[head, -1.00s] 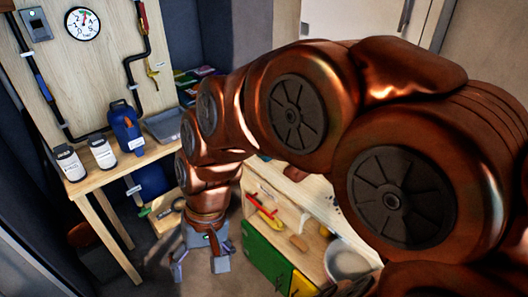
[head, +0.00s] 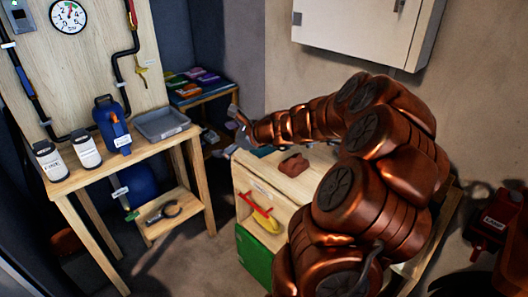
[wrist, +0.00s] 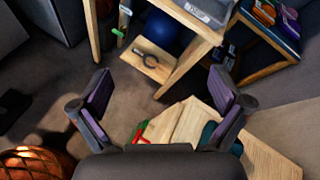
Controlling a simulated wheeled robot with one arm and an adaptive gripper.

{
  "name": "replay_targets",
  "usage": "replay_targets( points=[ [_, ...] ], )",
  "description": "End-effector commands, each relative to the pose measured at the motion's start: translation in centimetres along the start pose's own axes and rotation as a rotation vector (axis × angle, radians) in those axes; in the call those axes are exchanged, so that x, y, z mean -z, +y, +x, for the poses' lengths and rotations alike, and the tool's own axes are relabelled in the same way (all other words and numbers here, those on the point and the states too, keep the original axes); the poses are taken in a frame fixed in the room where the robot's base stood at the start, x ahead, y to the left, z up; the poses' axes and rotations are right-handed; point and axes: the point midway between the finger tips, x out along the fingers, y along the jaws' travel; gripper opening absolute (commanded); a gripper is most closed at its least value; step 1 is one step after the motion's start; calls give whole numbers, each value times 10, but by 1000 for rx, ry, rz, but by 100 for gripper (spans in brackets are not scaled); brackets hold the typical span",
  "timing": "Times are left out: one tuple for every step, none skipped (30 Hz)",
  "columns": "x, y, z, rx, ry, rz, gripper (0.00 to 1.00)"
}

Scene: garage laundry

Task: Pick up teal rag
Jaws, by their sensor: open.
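My gripper (head: 238,118) is raised near the back left corner of the wooden cabinet in the head view. In the wrist view its two purple-lined fingers (wrist: 160,85) are wide apart, with nothing between them. A dark teal cloth-like thing (head: 262,151) lies on the cabinet top, just below my wrist, and looks like the teal rag. My arm partly hides it. In the wrist view the teal thing (wrist: 209,131) shows at the lower right, partly behind the right finger.
A reddish-brown cloth-like thing (head: 293,165) lies on the cabinet top (head: 275,179). A workbench at left holds white bottles, a blue jug (head: 112,124) and a grey tray (head: 163,124). A back shelf (head: 205,96) carries several coloured items. Bare floor lies between workbench and cabinet.

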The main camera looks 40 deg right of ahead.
Motion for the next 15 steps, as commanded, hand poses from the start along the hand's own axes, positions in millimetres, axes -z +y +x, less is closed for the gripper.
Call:
replay_targets(
  points=[
    [33,-23,-6,70,11,98,100],
    [47,-35,-12,108,15,151,100],
    [66,-50,-18,154,19,220,100],
    [80,-59,-24,186,21,268,100],
    [93,-68,-29,217,23,314,100],
    [109,-78,-36,255,27,368,100],
    [120,-84,-42,281,30,402,100],
    [130,-90,-47,305,32,435,100],
    [141,-96,-52,330,33,471,100],
    [149,-100,-56,346,34,493,100],
    [154,-103,-60,360,34,512,100],
    [160,-106,-63,374,34,533,100],
    [164,-108,-64,381,34,543,100],
    [166,-109,-65,386,34,551,100],
    [168,-111,-64,390,34,558,100]
  ],
)
